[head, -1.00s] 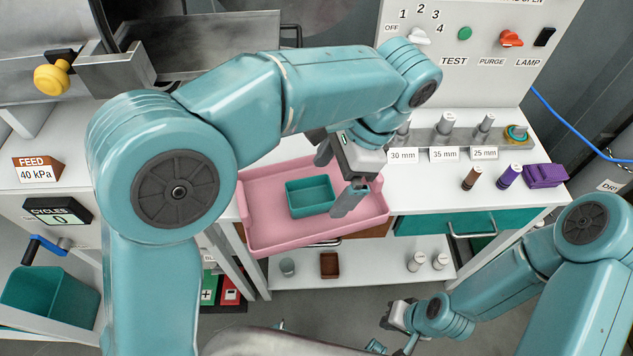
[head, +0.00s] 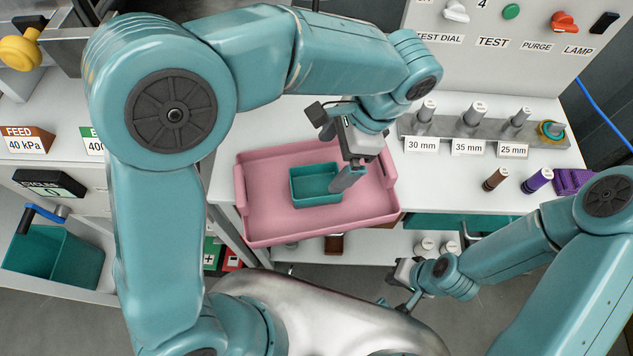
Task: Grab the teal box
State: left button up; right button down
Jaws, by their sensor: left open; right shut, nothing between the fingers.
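The small teal box (head: 312,200) is an open-topped rectangular tub. It sits in the pink tray (head: 268,224) on the white bench. My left gripper (head: 338,158) is open above the right side of the teal box. One finger hangs at the box's right edge, and the other is by its far side, partly hidden by the gripper body. I cannot tell whether either finger touches the box. My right gripper (head: 396,294) is shut and empty, low in front of the bench, away from the tray.
A larger teal bin (head: 52,258) is at the lower left. A rack with metal posts (head: 470,128) stands behind the tray to the right. Brown (head: 495,179) and purple (head: 537,180) cylinders and a purple block (head: 572,182) stand at the bench's right. A lower shelf holds small items.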

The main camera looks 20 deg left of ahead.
pick_arm(q)
send_near(310, 190)
jog(key=shift+a+f, duration=0.25)
jog(key=shift+f, duration=0.05)
jog(key=x, duration=0.5)
jog(key=shift+s+f, duration=0.15)
jog(key=shift+f, duration=0.1)
jog(key=shift+s+a, duration=0.1)
jog(key=shift+s, duration=0.05)
jog(key=shift+f+b, duration=0.25)
jog(key=shift+b, duration=0.05)
jog(key=c, duration=0.9)
